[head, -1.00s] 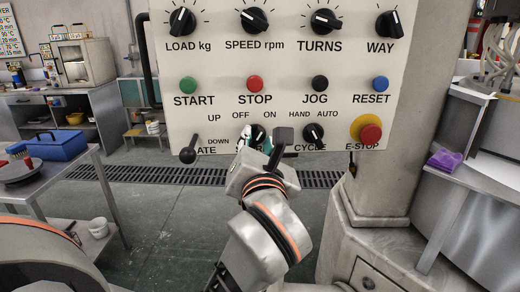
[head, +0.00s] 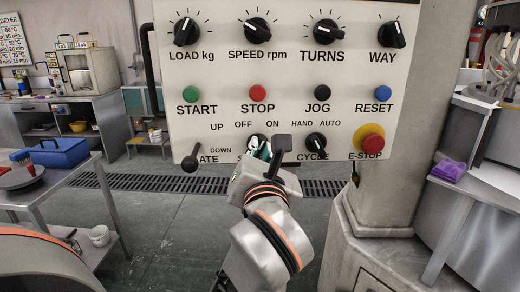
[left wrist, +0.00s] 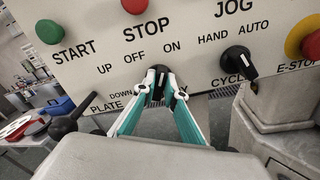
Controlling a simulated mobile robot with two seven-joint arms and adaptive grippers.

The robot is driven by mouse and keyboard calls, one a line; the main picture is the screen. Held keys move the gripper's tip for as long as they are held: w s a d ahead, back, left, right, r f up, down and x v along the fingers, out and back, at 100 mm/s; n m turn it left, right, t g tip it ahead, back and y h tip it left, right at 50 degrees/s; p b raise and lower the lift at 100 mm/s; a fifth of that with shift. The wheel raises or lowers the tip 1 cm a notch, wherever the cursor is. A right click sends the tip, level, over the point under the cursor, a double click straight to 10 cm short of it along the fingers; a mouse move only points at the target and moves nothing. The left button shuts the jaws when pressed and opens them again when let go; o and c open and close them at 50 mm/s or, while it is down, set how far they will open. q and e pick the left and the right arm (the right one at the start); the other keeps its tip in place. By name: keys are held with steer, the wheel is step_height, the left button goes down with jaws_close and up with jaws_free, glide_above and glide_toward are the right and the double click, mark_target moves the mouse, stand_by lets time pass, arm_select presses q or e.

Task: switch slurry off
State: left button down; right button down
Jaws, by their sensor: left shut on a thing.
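The slurry switch is a small black rotary knob at the bottom of the cream control panel (head: 215,75), below the OFF and ON labels. In the left wrist view the knob (left wrist: 157,76) sits between the two fingertips. In the head view my left gripper (head: 259,150) covers most of it and its name. My left gripper, with teal and white fingers, also shows in the left wrist view (left wrist: 158,92) and is shut on the knob. I cannot tell exactly which way the knob points. My right gripper is out of view.
The plate lever (head: 191,163) is left of the knob, the cycle knob (head: 316,143) right of it. The E-stop (head: 371,140) is farther right. Start (head: 191,91), stop (head: 257,92) and jog (head: 321,92) buttons sit above. A side table (head: 45,180) stands at left.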

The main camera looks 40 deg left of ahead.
arm_select(q)
steer(key=shift+n, duration=1.1)
steer(key=shift+s+a+n+p, duration=0.15)
steer(key=shift+n+p, duration=0.25)
steer(key=shift+n, duration=1.85)
steer(key=shift+s+a+n+p, duration=0.1)
steer(key=shift+n+p, duration=0.25)
steer(key=shift+n, duration=1.9)
steer(key=shift+f, duration=0.1)
steer(key=c, duration=2.1)
jaws_free()
